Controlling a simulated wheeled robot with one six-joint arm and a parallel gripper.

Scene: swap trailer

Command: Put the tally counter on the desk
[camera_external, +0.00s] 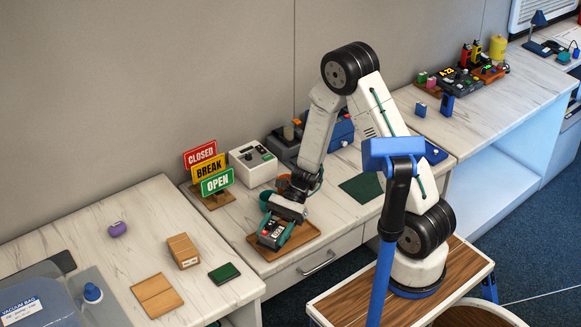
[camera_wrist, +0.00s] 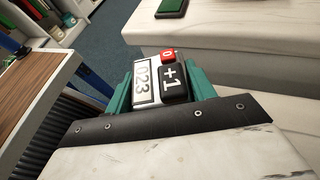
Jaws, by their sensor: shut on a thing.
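The tally counter (camera_external: 271,232) has a white display reading 023, a black +1 button and a red 0 button, clear in the wrist view (camera_wrist: 146,84). My gripper (camera_external: 278,228) is shut on it, with teal fingers on both sides; the fingers also show in the wrist view (camera_wrist: 160,90). The counter is over the brown tray (camera_external: 301,240) on the middle desk (camera_external: 334,222); I cannot tell whether it touches the tray. Another pale desk (camera_external: 140,237) stands at the left, across a narrow gap.
Signs (camera_external: 209,169) and a white device (camera_external: 252,164) stand behind the tray. A green mat (camera_external: 361,187) lies to the right.

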